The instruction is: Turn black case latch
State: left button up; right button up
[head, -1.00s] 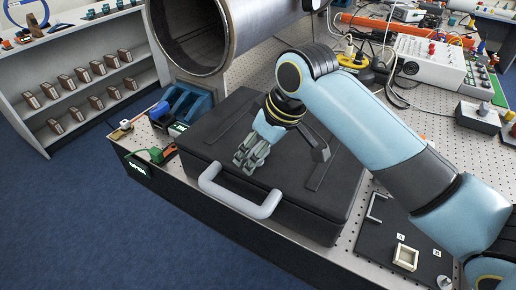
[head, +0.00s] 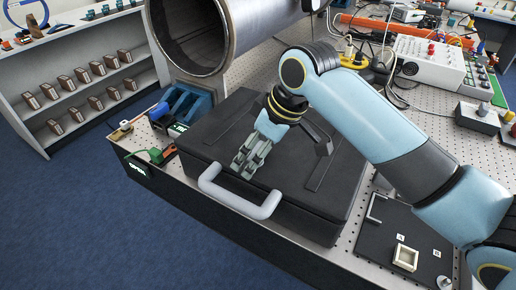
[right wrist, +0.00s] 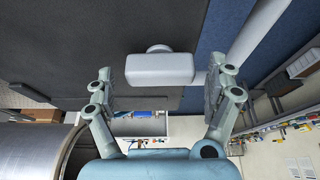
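The black case (head: 310,185) lies flat and closed on the perforated table, its grey handle (head: 238,203) at the front edge. My right gripper (head: 246,168) is over the case's front edge, just behind the handle, fingers pointing down. In the right wrist view my right gripper (right wrist: 160,76) is open, one finger on each side of a pale grey block on a round base, which looks like the latch (right wrist: 160,69). Gaps show between the block and both fingers. In the head view the gripper hides the latch. My left gripper is in neither view.
A large metal pipe (head: 225,45) stands behind the case. Blue blocks (head: 182,104) and a green-handled tool (head: 157,155) lie left of it. A black board with a cream square frame (head: 405,257) lies to the right. Shelves (head: 85,70) stand at the left.

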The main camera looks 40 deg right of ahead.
jog(key=v, duration=1.2)
dwell(0.5)
